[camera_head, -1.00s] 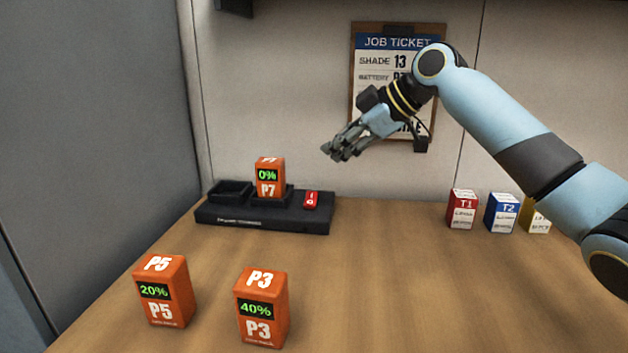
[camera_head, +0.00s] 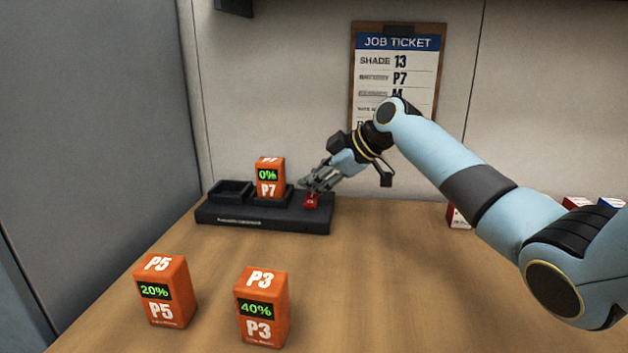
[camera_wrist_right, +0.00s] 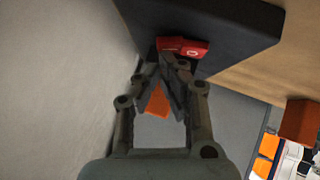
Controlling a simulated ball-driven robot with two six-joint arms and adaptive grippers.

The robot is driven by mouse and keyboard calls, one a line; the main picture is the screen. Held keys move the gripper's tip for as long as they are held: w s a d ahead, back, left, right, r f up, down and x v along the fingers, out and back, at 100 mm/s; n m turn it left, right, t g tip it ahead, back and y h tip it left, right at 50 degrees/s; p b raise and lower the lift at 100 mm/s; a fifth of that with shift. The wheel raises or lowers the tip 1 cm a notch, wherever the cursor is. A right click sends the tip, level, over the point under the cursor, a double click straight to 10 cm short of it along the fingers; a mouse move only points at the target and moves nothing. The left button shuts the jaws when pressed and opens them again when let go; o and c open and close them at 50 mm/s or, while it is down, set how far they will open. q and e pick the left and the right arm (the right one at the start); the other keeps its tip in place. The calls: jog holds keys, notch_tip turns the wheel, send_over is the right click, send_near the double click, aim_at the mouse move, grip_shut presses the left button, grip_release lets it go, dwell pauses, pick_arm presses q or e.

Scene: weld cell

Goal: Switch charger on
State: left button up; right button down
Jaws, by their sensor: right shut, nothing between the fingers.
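The black charger (camera_head: 262,219) stands on the table against the back wall. The orange battery P7 (camera_head: 270,178) sits upright in its right bay and reads 0%; the left bay (camera_head: 230,188) is empty. The red rocker switch (camera_head: 311,202) is at the charger's right end, and it also shows in the right wrist view (camera_wrist_right: 184,46). My right gripper (camera_head: 308,187) is shut and empty, its fingertips at the switch and partly covering it. I cannot tell whether they touch it. My left gripper is not in view.
Orange batteries P5 (camera_head: 163,291), at 20%, and P3 (camera_head: 262,307), at 40%, stand on the front of the table. A job ticket (camera_head: 398,70) naming P7 hangs on the back wall. The middle table is clear.

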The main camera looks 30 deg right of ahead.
jog(key=shift+w+d+f+m+g+y+b, duration=0.25)
jog(key=shift+w+f+m+g+y+b, duration=0.05)
jog(key=shift+w+f+g+b, duration=0.1)
jog(key=shift+s+a, duration=0.1)
jog(key=shift+s, duration=0.1)
jog(key=shift+s+a+r+p, duration=0.15)
jog(key=shift+s+a+p, duration=0.1)
jog(key=shift+p, duration=0.45)
jog(key=shift+s+a+p, duration=0.15)
jog(key=shift+s+p, duration=0.1)
jog(key=shift+p, duration=0.05)
